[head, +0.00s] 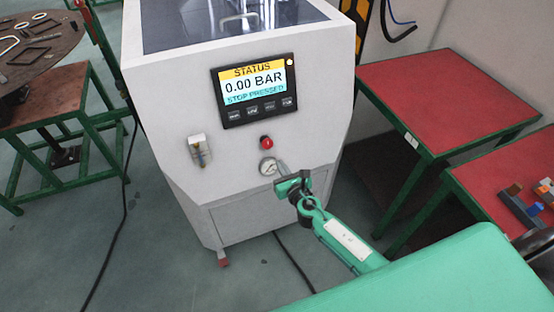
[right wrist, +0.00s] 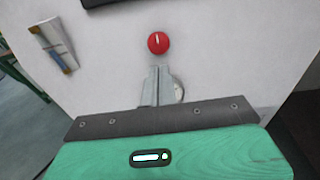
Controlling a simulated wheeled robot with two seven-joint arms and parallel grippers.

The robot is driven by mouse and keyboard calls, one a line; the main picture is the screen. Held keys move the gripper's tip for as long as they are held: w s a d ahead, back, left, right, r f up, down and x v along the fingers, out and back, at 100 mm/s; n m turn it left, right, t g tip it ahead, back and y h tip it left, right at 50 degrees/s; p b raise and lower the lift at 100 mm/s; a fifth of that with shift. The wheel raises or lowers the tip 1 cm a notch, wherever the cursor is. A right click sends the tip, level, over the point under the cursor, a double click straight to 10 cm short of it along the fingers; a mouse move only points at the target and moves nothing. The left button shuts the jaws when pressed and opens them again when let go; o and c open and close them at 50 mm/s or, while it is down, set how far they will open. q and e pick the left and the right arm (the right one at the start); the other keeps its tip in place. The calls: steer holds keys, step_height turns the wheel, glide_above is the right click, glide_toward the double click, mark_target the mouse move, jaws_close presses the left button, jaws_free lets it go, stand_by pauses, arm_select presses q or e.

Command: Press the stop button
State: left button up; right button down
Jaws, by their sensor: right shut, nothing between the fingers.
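The red stop button (head: 266,142) sits on the front of the white gas generator (head: 180,110), below the status screen (head: 255,90). The screen reads 0.00 BAR and STOP PRESSED. My right gripper (head: 281,170) is in front of the panel, just below and right of the button. In the right wrist view the red button (right wrist: 158,43) shows whole above the closed fingertips (right wrist: 158,70), with a visible gap between them in the picture. The gripper is shut and empty. My left gripper is not in view.
A round gauge (head: 268,166) lies right below the button, partly behind the fingers in the right wrist view. A small valve fitting (head: 199,151) is left of it. Red-topped tables (head: 440,95) stand to the right. A dark cable (head: 112,240) runs along the floor.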

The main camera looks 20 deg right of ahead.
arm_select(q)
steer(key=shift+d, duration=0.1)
arm_select(e)
steer(key=s, duration=0.4)
steer(key=shift+s+r, duration=0.35)
steer(key=shift+r, duration=0.05)
steer(key=shift+d, duration=0.1)
